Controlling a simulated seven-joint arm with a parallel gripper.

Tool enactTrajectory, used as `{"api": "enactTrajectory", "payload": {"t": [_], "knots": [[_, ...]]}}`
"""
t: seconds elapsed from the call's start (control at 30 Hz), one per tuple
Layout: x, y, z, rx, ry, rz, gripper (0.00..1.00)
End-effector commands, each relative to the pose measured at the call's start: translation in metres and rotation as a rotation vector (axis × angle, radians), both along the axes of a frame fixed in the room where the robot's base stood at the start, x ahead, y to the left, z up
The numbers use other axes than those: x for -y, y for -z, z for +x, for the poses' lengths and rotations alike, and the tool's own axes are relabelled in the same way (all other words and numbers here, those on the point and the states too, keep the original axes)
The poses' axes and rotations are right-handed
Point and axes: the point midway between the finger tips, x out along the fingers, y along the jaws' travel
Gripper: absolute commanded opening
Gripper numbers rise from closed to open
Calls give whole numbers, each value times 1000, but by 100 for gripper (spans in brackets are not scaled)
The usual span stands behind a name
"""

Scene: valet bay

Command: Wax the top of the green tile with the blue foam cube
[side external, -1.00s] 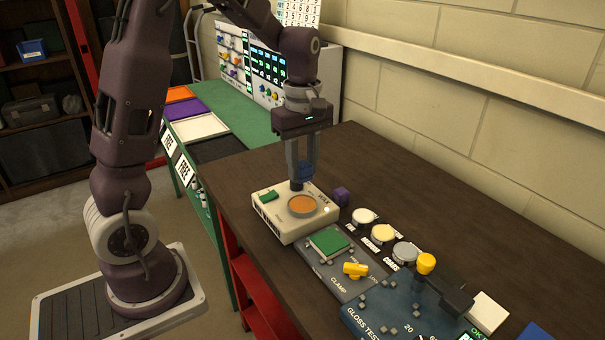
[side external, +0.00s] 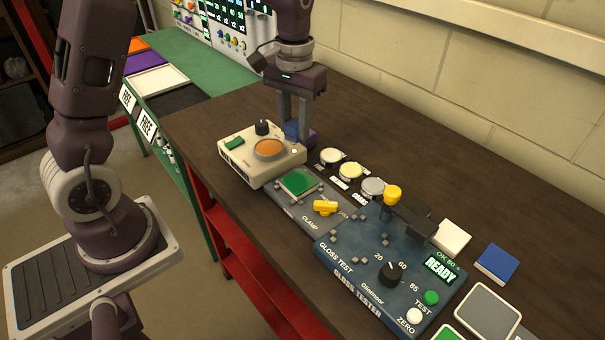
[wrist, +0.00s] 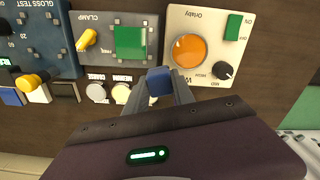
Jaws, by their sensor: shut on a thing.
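My gripper (side external: 293,140) is shut on the blue foam cube (side external: 291,130), which sits between the fingertips. In the side view it is at the back right corner of the cream wax machine (side external: 236,166). The green tile (side external: 299,182) lies flat in the grey clamp fixture, in front of the machine and apart from the cube. The tile also shows in the wrist view (wrist: 130,42). The cube's underside is hidden.
The machine has an orange round pad (side external: 268,149) and a black knob (side external: 262,127). A yellow clamp lever (side external: 325,207) stands beside the tile. Several round pots (side external: 351,171) line the back. The blue gloss tester (side external: 340,250) is at right.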

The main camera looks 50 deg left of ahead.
Motion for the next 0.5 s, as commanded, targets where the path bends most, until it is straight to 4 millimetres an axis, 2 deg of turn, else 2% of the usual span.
{"api": "enactTrajectory", "payload": {"t": [0.1,0.17,0.33,0.4,0.5], "knots": [[11,5,5,2,216,-4,0],[14,3,2,4,264,-4,0],[23,-19,-34,4,212,-2,0],[24,-23,-42,3,190,-3,0],[25,-21,-44,2,183,-3,0]]}}
